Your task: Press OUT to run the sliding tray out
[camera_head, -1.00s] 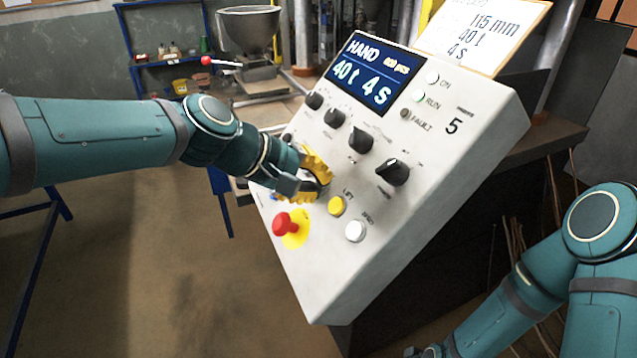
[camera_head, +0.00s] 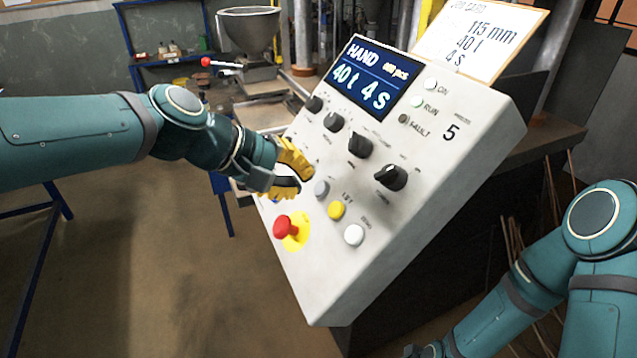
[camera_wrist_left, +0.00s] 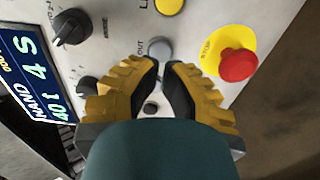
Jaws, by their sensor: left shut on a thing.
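The grey OUT button (camera_head: 321,188) is on the sloped control panel (camera_head: 440,215), left of the yellow LIFT button (camera_head: 336,210). In the left wrist view the OUT button (camera_wrist_left: 160,48) shows just beyond my fingertips, with its label beside it. My left gripper (camera_head: 299,172), with yellow fingers, is at the panel's left side, beside the button. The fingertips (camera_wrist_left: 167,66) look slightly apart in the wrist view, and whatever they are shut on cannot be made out. The sliding tray cannot be clearly identified. My right arm is at lower right, its fingers outside the picture.
A red emergency stop (camera_head: 285,227) on a yellow disc is just below my left gripper. A white button (camera_head: 354,234) and black knobs (camera_head: 360,145) are on the panel. The display (camera_head: 368,77) reads HAND, 40 t, 4 s. A job card (camera_head: 480,35) stands behind.

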